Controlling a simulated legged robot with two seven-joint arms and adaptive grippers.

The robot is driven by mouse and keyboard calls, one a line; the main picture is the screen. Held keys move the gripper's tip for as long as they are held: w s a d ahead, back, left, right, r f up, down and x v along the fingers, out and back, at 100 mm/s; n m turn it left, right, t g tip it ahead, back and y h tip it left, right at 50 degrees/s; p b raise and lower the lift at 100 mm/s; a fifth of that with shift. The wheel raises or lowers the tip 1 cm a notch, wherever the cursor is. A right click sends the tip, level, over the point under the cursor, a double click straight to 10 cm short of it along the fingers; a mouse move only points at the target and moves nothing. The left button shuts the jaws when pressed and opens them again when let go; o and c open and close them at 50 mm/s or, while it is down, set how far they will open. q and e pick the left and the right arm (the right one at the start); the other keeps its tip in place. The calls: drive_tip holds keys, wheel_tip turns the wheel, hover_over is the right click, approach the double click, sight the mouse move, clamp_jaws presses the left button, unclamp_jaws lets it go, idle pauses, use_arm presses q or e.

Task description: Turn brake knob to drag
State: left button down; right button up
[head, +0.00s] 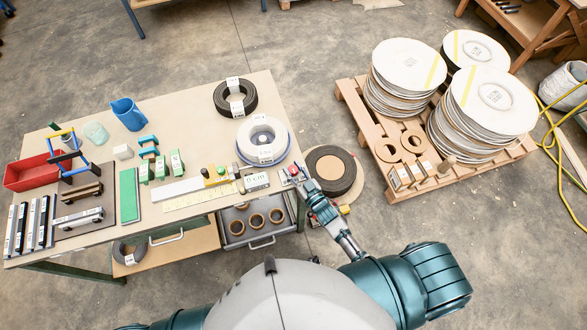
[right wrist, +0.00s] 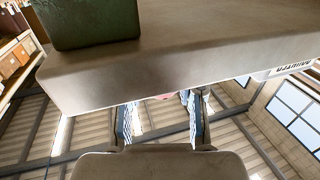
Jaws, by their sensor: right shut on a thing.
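The brake knob, a small red piece (head: 293,170), is at the right edge of the workbench, beside a small label stand. My right gripper (head: 299,176) reaches it from below right and is shut on it. In the right wrist view the two fingers of the right gripper (right wrist: 160,115) stand on either side of a sliver of the reddish knob (right wrist: 162,97). Most of the knob is hidden behind a grey-beige slab, so its angle and any drag mark cannot be read. My left gripper is not in view.
The workbench (head: 90,165) holds a red bin (head: 28,174), a blue jug (head: 128,113), a black coil (head: 235,97) and a white-blue coil (head: 262,140). A dark reel (head: 330,170) stands just right of the knob. A pallet (head: 365,125) with stacked discs is further right.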

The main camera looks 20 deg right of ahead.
drive_tip(key=shift+w+r+m+h, duration=0.15)
drive_tip(key=shift+r+m+h, duration=0.15)
drive_tip(key=shift+h, duration=0.1)
drive_tip(key=o, duration=1.1)
drive_tip(key=shift+o, duration=0.3)
drive_tip(key=shift+w+f, duration=0.1)
drive_tip(key=shift+f, duration=0.1)
drive_tip(key=shift+a, duration=0.1)
drive_tip(key=shift+s+f, duration=0.1)
drive_tip(key=shift+s, duration=0.4)
drive_tip(key=v, duration=1.1)
